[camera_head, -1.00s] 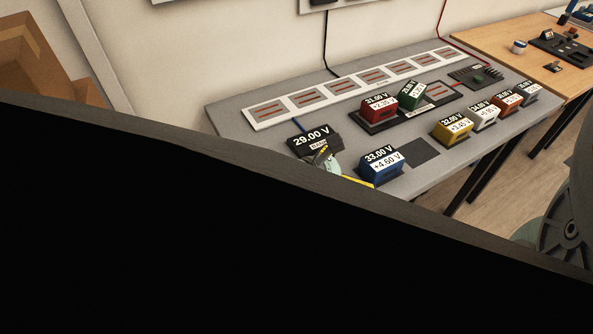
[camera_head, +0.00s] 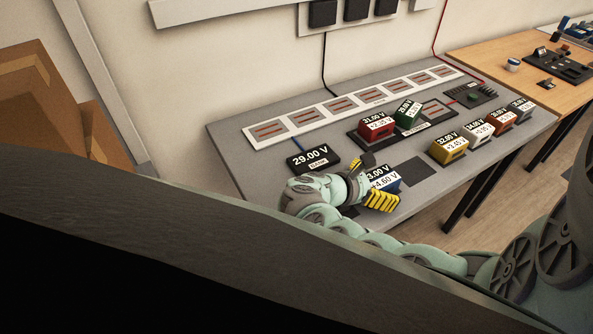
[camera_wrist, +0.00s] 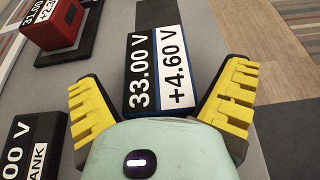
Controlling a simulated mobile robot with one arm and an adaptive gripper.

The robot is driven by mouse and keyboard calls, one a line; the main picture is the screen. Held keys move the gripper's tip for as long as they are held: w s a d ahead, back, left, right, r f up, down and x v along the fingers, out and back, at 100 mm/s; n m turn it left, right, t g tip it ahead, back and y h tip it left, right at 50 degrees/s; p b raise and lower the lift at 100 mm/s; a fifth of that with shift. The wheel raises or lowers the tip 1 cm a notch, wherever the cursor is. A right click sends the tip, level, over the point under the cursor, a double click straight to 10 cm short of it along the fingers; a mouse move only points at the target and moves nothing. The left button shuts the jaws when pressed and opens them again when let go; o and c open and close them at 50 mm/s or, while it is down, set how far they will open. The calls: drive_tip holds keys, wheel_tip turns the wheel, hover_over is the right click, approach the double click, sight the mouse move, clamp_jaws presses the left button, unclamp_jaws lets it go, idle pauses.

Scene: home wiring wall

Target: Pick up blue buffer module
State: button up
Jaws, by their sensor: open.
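The blue buffer module (camera_head: 393,186) stands on the grey bench, its label reading 33.00 V and +4.60 V, partly covered by my gripper in the head view. It also shows in the wrist view (camera_wrist: 157,75), upright between my gripper's yellow fingers. My gripper (camera_head: 376,181) is open, with one finger on each side of the module. In the wrist view the gripper (camera_wrist: 160,105) shows small gaps beside the module; contact cannot be told.
A black 29.00 V display (camera_head: 313,158) stands left of the module. A red module (camera_head: 376,126) and a green module (camera_head: 408,113) sit on a black tray behind. Yellow (camera_head: 449,149), white (camera_head: 480,133) and other modules stand to the right. A dark pad (camera_head: 409,166) lies bare beside the blue module.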

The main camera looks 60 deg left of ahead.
drive_tip(key=shift+c, duration=0.4)
drive_tip(key=shift+s+a, duration=0.1)
drive_tip(key=c, duration=1.3)
drive_tip(key=shift+r, duration=0.15)
